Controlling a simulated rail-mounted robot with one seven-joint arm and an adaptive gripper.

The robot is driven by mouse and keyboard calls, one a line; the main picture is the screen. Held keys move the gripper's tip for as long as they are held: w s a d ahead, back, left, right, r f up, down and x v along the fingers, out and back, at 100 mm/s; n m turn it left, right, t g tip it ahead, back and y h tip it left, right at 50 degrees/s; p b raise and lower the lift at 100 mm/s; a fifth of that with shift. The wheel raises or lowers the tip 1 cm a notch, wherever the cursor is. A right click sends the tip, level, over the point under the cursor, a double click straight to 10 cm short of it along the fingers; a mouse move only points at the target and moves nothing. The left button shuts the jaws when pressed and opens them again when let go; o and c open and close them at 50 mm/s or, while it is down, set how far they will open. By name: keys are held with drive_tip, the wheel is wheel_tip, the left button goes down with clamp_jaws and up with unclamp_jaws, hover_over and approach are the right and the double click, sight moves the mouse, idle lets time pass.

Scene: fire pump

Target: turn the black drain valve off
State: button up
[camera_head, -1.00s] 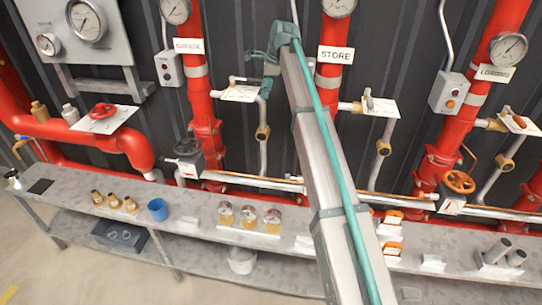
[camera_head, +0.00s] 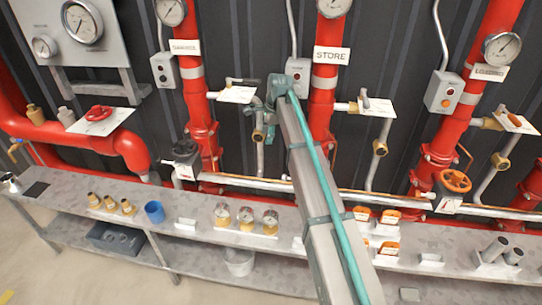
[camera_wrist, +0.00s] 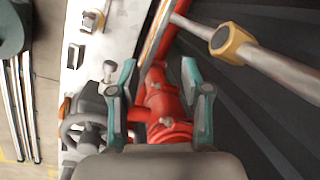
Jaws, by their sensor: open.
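The black drain valve (camera_head: 186,150) sits at the foot of the red riser labelled garage, left of my arm in the head view. In the wrist view its dark handwheel (camera_wrist: 82,132) shows at lower left, beside the left finger and partly cut by the gripper body. My gripper (camera_wrist: 161,95) is open, with two teal fingers apart and nothing between them. Behind the gap is a red pipe fitting (camera_wrist: 165,115). In the head view my gripper is near the garage branch pipe, right of the valve and above it, partly hidden by my arm.
An orange handwheel (camera_head: 455,181) is on the right riser and a red handwheel (camera_head: 99,113) at left. A pipe with a brass fitting (camera_wrist: 225,38) crosses the upper right wrist view. A long grey bench (camera_head: 185,212) with gauges and fittings runs below.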

drive_tip(key=s+d+f+n, duration=0.1)
drive_tip(key=s+f, duration=0.2)
drive_tip(key=f, duration=0.4)
drive_tip(key=shift+s+d+f+g, duration=0.2)
drive_tip(key=shift+s+d+g, duration=0.1)
drive_tip(key=shift+a, duration=0.1)
